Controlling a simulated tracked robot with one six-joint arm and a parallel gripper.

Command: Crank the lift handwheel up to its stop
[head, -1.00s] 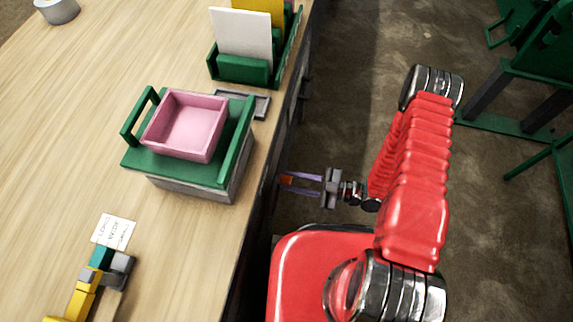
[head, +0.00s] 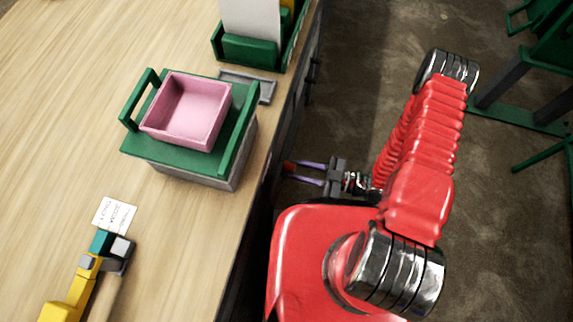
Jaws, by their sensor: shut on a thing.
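My gripper (head: 291,171) is low beside the bench's right side, its two purple fingers pointing left at the bench front. It is shut on a small red-orange piece (head: 287,167), which looks like the handwheel's handle. The wheel itself is hidden below the bench edge. On the bench stands what looks like the lift: a green platform (head: 165,162) with raised side rails on a grey base (head: 213,180). A pink open box (head: 187,112) sits on the platform between the rails and looks empty. I cannot tell how high the lift stands from its stop.
A grey shallow tray (head: 266,91) and a green rack (head: 250,52) holding a pale panel stand behind the lift. A white card (head: 114,215) and a yellow and teal tool (head: 72,293) lie in front. Green metal frames (head: 520,108) stand on the floor at right.

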